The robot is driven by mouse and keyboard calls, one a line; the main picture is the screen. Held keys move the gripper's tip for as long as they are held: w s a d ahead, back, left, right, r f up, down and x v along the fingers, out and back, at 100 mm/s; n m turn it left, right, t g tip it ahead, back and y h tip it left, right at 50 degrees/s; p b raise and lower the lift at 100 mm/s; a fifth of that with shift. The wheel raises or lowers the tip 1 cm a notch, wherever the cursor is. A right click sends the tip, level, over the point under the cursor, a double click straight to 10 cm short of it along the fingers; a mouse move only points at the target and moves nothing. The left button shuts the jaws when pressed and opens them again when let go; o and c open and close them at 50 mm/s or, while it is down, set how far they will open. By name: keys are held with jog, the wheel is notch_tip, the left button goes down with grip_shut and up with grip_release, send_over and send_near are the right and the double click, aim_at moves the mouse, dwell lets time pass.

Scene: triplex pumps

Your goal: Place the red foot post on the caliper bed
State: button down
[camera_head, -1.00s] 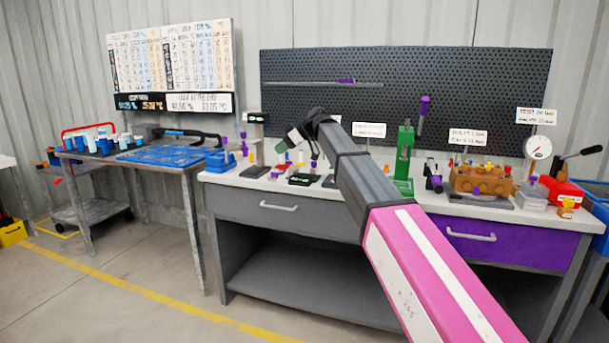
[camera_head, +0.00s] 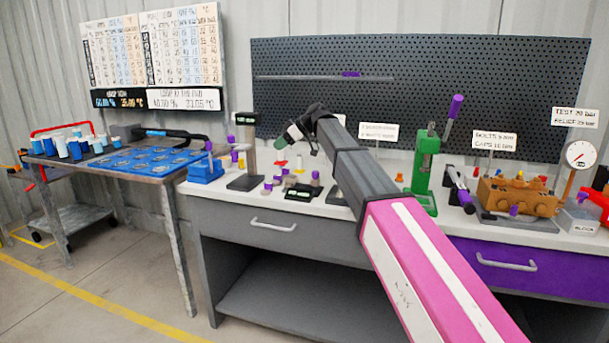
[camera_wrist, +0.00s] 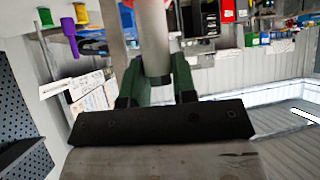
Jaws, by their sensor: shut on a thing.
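My gripper (camera_head: 288,138) is at the end of my raised arm, above the left part of the bench. In the wrist view its green fingers (camera_wrist: 157,85) are shut on a pale grey cylindrical post (camera_wrist: 154,35). The post's far end is cut off in the wrist view. Below stand a dark upright gauge (camera_head: 248,150) with a display and a low black unit (camera_head: 302,192) with a display. I cannot tell which is the caliper bed.
Small purple, red and yellow parts stand around the low black unit. A blue holder (camera_head: 205,171) is left of the gauge. A green press (camera_head: 424,175) and a brown pump block (camera_head: 517,198) stand to the right. A pegboard (camera_head: 420,90) rises behind.

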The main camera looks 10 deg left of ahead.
jog(key=shift+w+d+f, duration=0.25)
jog(key=shift+d+f, duration=1.2)
jog(key=shift+f, duration=0.1)
jog(key=shift+w+d+f, duration=0.2)
jog(key=shift+d+f, duration=1.3)
jog(key=shift+f, duration=0.1)
jog(key=shift+w+d+f, duration=0.25)
jog(key=shift+d+f, duration=1.2)
jog(key=shift+f, duration=0.1)
jog(key=c, duration=0.9)
grip_release()
jog(key=shift+f, duration=0.1)
jog(key=v, duration=1.2)
